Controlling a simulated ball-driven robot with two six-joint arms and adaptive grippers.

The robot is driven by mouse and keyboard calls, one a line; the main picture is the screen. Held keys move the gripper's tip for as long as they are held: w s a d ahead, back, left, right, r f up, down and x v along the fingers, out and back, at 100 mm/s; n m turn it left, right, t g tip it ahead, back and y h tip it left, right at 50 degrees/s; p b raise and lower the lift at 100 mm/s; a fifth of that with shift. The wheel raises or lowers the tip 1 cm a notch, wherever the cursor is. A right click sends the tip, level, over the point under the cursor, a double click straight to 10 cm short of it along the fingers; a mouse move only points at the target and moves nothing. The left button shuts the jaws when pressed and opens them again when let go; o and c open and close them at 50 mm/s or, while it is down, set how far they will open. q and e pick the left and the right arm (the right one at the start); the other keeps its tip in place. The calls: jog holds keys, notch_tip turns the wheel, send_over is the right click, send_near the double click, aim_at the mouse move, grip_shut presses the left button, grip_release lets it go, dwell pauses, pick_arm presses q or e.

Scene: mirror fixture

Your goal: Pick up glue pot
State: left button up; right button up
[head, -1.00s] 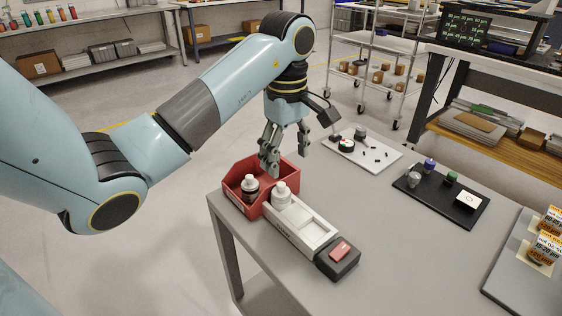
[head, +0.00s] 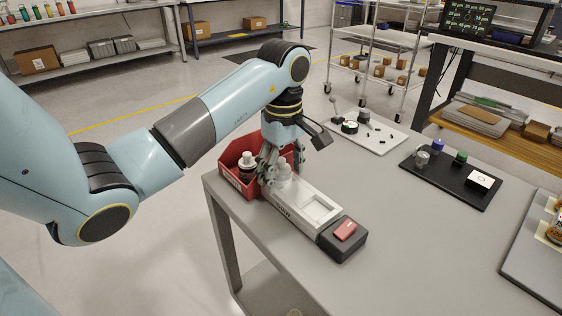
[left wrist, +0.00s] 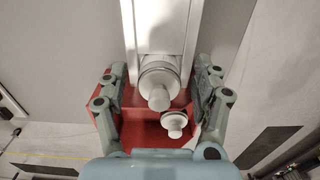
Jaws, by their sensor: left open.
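Two white-capped pots are in view, and no label tells which is the glue pot. One pale pot (head: 283,173) stands upright at the far end of a long light-grey holder (head: 297,208); it also shows in the left wrist view (left wrist: 159,86). The other, with a darker body (head: 246,172), stands in a red bin (head: 227,170) and also shows in the left wrist view (left wrist: 175,124). My left gripper (head: 281,176) is open, its fingers low on either side of the pale pot, which they partly hide. I cannot tell if they touch it. My right gripper is out of view.
A dark block with a red top (head: 345,231) ends the holder's near side. A white tray (head: 385,139) and a black tray (head: 465,190) with small parts lie to the right. The table's left edge is close to the bin; its middle is clear.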

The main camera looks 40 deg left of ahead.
pick_arm(q)
grip_shut()
dwell(0.4)
